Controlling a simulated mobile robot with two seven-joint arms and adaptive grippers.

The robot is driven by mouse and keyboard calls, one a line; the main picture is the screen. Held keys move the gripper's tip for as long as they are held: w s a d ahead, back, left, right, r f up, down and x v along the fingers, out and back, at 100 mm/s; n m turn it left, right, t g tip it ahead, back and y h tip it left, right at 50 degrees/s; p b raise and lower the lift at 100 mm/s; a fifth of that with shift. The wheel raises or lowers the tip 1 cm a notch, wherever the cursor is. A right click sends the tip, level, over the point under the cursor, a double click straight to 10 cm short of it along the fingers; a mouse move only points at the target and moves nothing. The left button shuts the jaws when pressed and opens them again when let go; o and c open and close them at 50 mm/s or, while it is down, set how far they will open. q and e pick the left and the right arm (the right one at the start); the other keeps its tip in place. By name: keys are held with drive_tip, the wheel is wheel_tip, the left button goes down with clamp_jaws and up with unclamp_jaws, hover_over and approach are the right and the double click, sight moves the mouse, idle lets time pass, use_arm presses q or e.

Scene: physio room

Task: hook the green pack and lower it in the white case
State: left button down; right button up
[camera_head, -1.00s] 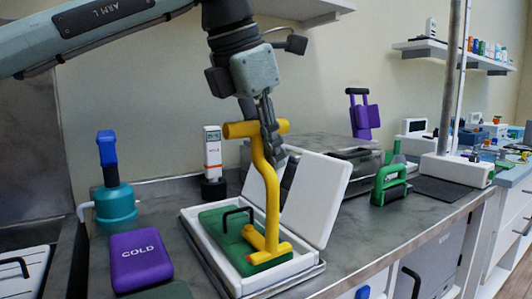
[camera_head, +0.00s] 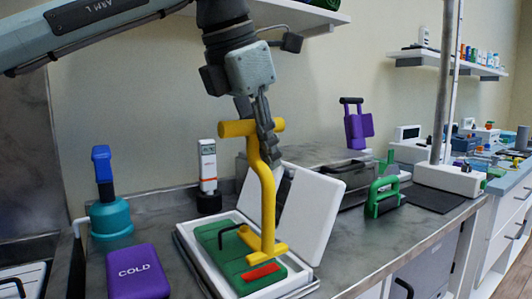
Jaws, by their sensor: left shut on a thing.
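My left gripper (camera_head: 264,125) is shut on the upper crossbar of a yellow hook tool (camera_head: 267,195), which hangs upright with its forked foot low over the green pack. The green pack (camera_head: 222,262) lies inside the white case (camera_head: 196,260). It has a black handle (camera_head: 229,230) and a red label near its front. The left tip of the foot overlaps the handle's right end in the picture; I cannot tell whether they touch. The case's white lid (camera_head: 313,218) stands open behind. My right gripper is not in view.
A purple COLD pack (camera_head: 138,271) lies left of the case. A teal bottle with a blue top (camera_head: 110,212) and a white thermometer unit (camera_head: 208,170) stand behind. A green-handled object (camera_head: 383,196) stands right. The counter (camera_head: 375,245) front right is clear.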

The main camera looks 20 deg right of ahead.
sight(272, 119)
use_arm(q)
drive_tip(key=shift+r+p, duration=2)
drive_tip(key=shift+r, duration=1.85)
